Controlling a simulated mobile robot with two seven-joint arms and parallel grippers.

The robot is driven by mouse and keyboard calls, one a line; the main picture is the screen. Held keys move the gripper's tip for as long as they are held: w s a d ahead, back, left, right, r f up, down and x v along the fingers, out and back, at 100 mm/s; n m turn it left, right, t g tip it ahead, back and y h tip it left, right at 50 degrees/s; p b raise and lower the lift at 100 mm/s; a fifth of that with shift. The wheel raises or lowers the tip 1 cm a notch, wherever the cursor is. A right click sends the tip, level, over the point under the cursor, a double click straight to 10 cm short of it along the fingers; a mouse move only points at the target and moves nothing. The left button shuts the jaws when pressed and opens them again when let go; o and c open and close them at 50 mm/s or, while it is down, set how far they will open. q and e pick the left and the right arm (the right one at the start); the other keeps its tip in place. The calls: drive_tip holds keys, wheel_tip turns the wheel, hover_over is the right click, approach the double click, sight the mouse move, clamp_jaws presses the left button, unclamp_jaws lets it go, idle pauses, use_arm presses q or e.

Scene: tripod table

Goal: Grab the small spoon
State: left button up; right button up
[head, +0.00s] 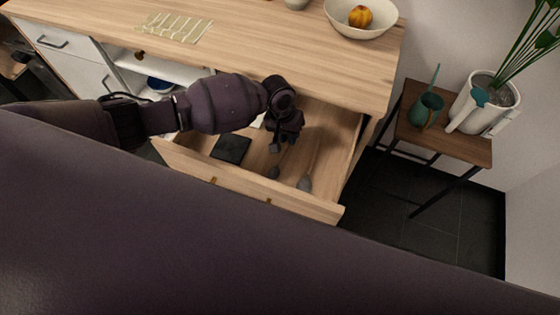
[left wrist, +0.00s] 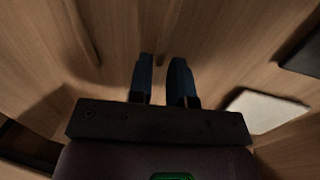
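The small spoon (head: 273,172) lies on the drawer floor, its dark bowl toward the drawer front. In the left wrist view its thin handle (left wrist: 168,32) runs down toward the gap between the fingertips. My left gripper (head: 281,143) reaches down into the open drawer over the handle end. In the left wrist view the gripper (left wrist: 163,70) has two dark blue fingers parted by a narrow gap, with no firm hold visible. Handle contact cannot be told. My right gripper is out of view.
A larger spoon (head: 305,184) lies to the right in the drawer (head: 240,186). A dark square (head: 231,149) and a white item (left wrist: 265,110) lie to the left. The countertop (head: 300,55) overhangs the drawer's back. A side table (head: 455,147) stands at right.

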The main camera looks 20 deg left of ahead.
use_arm(q)
drive_tip(key=shift+d+f, duration=0.1)
drive_tip(key=shift+f, duration=0.5)
drive_tip(key=shift+c, duration=0.4)
clamp_jaws()
drive_tip(key=shift+r, duration=0.1)
